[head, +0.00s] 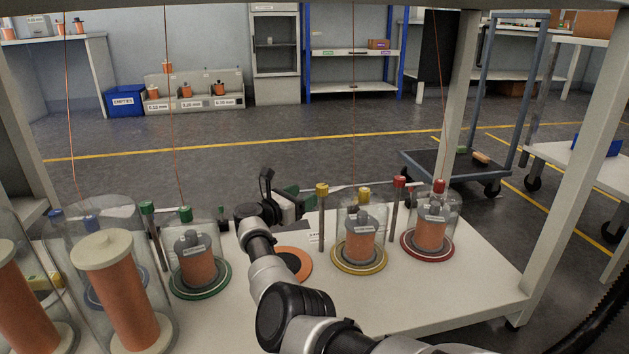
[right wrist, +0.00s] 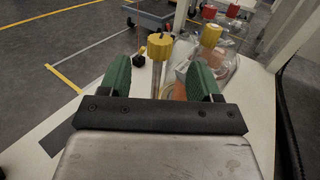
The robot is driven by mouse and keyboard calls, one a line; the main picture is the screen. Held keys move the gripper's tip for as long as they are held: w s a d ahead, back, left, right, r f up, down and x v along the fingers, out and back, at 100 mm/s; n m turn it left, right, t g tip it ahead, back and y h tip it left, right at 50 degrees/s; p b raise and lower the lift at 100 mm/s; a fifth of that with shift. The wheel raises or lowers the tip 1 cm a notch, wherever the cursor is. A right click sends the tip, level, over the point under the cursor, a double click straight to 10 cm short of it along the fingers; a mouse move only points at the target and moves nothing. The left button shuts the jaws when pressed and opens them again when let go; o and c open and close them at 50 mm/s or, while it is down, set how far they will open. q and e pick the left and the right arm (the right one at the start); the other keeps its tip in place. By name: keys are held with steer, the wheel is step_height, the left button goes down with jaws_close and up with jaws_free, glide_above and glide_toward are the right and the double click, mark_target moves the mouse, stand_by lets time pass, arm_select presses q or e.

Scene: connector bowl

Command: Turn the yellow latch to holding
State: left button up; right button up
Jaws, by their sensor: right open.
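The yellow latch, a thin upright post with a yellow knob (head: 321,188), stands left of the clear jar with the yellow base ring (head: 362,266). In the right wrist view the yellow knob (right wrist: 160,46) is straight ahead, and its post shows between my fingers. My right gripper (head: 303,197) has green fingers and is open and empty, just left of the yellow latch in the head view. In the right wrist view my gripper (right wrist: 160,78) has one finger on each side of the post, with no visible contact. My left gripper is not in view.
A red-knobbed post (head: 399,183) and red-ringed jar (head: 431,236) stand to the right. A green-ringed jar (head: 198,266) and green-knobbed post (head: 148,208) stand to the left, with tall clear jars holding copper spools nearer. Thin copper wires hang above the bench (head: 455,302).

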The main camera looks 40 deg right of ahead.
steer(key=shift+s+a+p, duration=0.15)
steer(key=shift+a+p, duration=0.2)
steer(key=shift+a, duration=1.1)
